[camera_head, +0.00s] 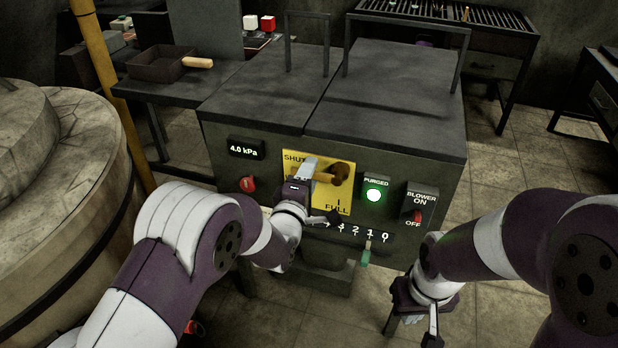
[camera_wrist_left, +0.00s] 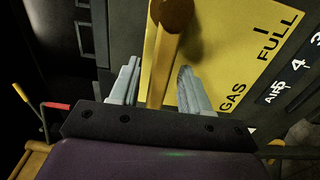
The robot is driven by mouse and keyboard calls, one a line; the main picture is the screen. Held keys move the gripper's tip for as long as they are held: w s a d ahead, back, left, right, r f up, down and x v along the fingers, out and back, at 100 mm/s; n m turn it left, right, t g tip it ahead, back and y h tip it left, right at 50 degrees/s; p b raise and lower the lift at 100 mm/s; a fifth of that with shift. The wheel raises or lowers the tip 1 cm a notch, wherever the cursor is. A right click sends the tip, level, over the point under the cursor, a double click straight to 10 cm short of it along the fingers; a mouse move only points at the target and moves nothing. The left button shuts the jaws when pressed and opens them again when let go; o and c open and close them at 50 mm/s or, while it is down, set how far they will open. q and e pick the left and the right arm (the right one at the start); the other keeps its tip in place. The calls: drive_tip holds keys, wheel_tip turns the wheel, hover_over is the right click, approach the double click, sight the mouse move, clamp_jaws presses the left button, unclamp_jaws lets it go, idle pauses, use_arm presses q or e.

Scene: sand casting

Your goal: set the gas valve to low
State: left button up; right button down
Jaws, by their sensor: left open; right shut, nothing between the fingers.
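The gas valve's yellow plate (camera_head: 330,200) is on the front of the dark furnace cabinet, with SHUT at its upper left and FULL at its bottom. The valve lever ends in a brown knob (camera_head: 341,174) toward the plate's right side. In the left wrist view the yellow lever (camera_wrist_left: 157,70) runs between the fingers, with the brown knob (camera_wrist_left: 173,12) beyond. My left gripper (camera_head: 308,170) is open, one finger on each side of the lever; contact cannot be told. Its fingers also show in the wrist view (camera_wrist_left: 158,84). My right gripper (camera_head: 411,318) is shut and empty, low at the right.
The panel also has a 4.0 kPa display (camera_head: 246,148), a red knob (camera_head: 247,184), a lit green PURGED lamp (camera_head: 374,195), a blower switch (camera_head: 417,216) and a green-handled air slider (camera_head: 366,253). A round stone-like structure (camera_head: 60,190) stands at the left.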

use_arm(q)
drive_tip(key=shift+w, duration=0.15)
clamp_jaws()
drive_tip(key=shift+d+f+n+b, duration=0.15)
drive_tip(key=shift+f+n+b, duration=0.7)
drive_tip(key=shift+n+b, duration=0.3)
drive_tip(key=shift+d+f+n+b, duration=0.15)
drive_tip(key=shift+f+n+b, duration=0.25)
drive_tip(key=shift+n, duration=0.5)
drive_tip(key=shift+d+f+n+b, duration=0.1)
drive_tip(key=shift+f+n+b, duration=0.3)
drive_tip(key=shift+n, duration=0.45)
drive_tip(key=shift+r, duration=0.1)
unclamp_jaws()
